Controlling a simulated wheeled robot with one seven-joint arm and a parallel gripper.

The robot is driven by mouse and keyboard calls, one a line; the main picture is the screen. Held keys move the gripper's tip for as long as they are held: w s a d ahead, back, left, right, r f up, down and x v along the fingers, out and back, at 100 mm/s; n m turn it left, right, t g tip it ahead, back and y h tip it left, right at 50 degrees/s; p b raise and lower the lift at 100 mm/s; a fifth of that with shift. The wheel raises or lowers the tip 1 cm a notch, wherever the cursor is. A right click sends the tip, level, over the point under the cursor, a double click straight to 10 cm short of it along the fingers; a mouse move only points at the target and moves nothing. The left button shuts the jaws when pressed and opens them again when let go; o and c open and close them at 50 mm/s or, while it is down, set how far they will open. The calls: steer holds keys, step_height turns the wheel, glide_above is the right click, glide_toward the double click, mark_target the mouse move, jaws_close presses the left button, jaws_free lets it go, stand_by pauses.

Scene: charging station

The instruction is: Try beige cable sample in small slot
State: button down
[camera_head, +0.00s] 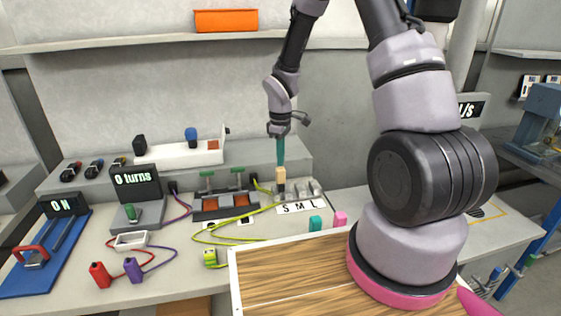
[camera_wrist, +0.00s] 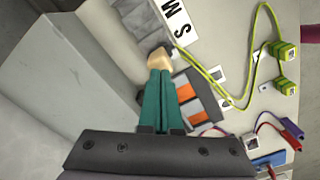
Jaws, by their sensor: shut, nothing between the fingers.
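The beige cable sample (camera_head: 281,177) stands at the slot block's left end, by the letter S on the S M L label (camera_head: 298,207). It also shows at my fingertips in the wrist view (camera_wrist: 160,57). My gripper (camera_head: 280,165) points down right above the sample, its teal fingers shut together with nothing between them. In the wrist view the fingers (camera_wrist: 160,74) meet at the sample's near end. The small slot is mostly hidden by the sample, so how deep it sits cannot be told. The other slots (camera_head: 305,188) lie to its right.
A teal block (camera_head: 315,223) and a pink block (camera_head: 340,218) stand in front of the label. A fixture with orange parts (camera_head: 226,203) and yellow-green cable (camera_head: 215,235) lies to the left. A wooden-floored tray (camera_head: 290,275) is in front. A raised ledge (camera_head: 235,160) runs behind.

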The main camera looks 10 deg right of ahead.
step_height(320, 180, up, 12)
stand_by(0.6)
step_height(320, 180, down, 13)
stand_by(0.7)
steer(key=shift+f, duration=0.3)
stand_by(0.4)
step_height(320, 180, up, 14)
steer(key=shift+f, duration=0.25)
stand_by(0.6)
stand_by(0.4)
